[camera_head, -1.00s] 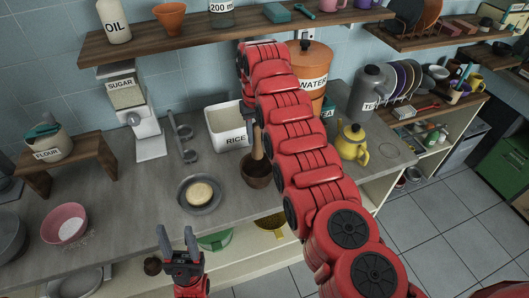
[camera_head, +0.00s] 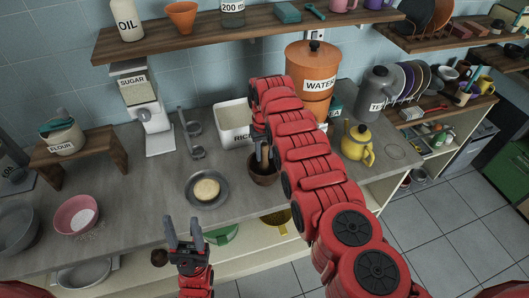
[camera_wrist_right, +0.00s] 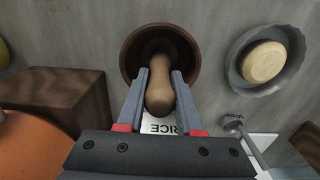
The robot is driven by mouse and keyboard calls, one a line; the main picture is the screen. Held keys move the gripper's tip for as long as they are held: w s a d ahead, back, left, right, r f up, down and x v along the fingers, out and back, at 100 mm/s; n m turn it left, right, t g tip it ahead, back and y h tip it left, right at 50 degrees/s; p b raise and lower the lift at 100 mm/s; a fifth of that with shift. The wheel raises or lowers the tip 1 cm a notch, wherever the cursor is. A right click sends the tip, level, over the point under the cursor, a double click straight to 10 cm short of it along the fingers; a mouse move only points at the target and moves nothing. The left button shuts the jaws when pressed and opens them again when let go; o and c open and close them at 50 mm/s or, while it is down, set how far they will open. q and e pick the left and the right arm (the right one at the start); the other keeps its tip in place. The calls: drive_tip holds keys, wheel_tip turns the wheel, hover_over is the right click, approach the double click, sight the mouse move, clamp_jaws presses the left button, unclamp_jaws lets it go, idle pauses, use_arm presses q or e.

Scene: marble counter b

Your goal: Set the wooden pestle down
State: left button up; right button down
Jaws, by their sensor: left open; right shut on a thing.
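The wooden pestle (camera_wrist_right: 160,87) is between the jaws of my right gripper (camera_wrist_right: 159,80), which is shut on it. In the right wrist view its far end reaches inside the dark wooden mortar (camera_wrist_right: 128,62). Whether it touches the mortar's bottom, I cannot tell. In the head view the pestle (camera_head: 265,155) stands nearly upright in the mortar (camera_head: 263,176) on the counter, and my right arm partly hides the gripper. My left gripper (camera_head: 184,230) is open and empty in front of the counter's edge.
A grey plate (camera_head: 221,198) with a round pale item lies left of the mortar. The white rice container (camera_head: 233,134) and orange water pot (camera_head: 310,85) stand behind. A yellow kettle (camera_head: 357,146) is to the right. Bare counter (camera_head: 130,190) lies further left.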

drive_tip(key=c, duration=0.6)
unclamp_jaws()
drive_tip(key=shift+o, duration=0.2)
drive_tip(key=shift+r, duration=0.5)
wheel_tip(320, 180, up, 10)
drive_tip(key=shift+f+b, duration=0.25)
drive_tip(key=shift+b, duration=0.8)
drive_tip(key=shift+r, duration=0.9)
